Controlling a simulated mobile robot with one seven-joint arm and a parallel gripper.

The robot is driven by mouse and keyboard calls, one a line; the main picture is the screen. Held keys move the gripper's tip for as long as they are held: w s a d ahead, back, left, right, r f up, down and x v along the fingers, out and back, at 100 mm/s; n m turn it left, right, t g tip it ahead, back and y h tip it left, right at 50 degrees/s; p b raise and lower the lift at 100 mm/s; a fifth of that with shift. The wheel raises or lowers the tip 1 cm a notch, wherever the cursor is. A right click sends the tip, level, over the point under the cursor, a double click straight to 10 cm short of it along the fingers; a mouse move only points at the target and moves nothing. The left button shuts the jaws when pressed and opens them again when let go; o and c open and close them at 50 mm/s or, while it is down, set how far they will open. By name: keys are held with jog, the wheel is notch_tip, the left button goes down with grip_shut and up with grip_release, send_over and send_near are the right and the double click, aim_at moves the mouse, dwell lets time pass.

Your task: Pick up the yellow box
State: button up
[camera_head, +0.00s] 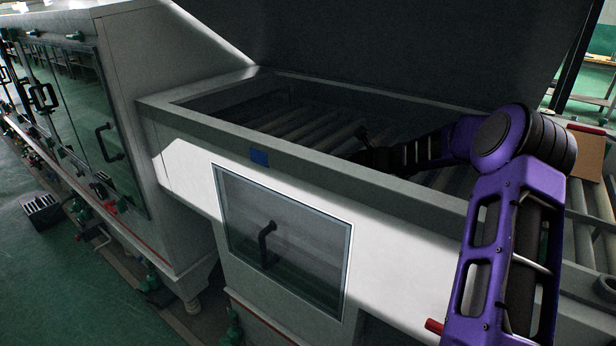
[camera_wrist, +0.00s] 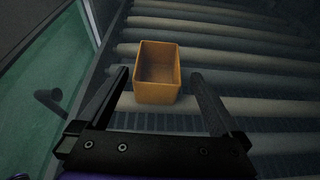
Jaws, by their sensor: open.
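The yellow box (camera_wrist: 157,94) shows in the wrist view as an orange-yellow, open-topped box. It looks empty and stands upright on the conveyor rollers. My gripper (camera_wrist: 160,75) is open, with one finger to the left of the box and one to the right. The near part of the box lies between the fingers, and I cannot tell whether either finger touches it. In the head view my gripper (camera_head: 364,142) is small and dark over the rollers inside the conveyor trough. The yellow box cannot be made out in the head view.
Grey rollers (camera_wrist: 225,57) run across the conveyor bed. The trough's raised grey rim (camera_head: 330,168) stands between my body and the rollers. A tan panel or box (camera_head: 586,150) is at the far right. A glass-fronted cabinet (camera_head: 75,100) stands at left.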

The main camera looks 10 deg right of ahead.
jog(key=x, duration=0.7)
jog(key=shift+a+f, duration=0.25)
jog(key=shift+f, duration=0.1)
jog(key=c, duration=1.1)
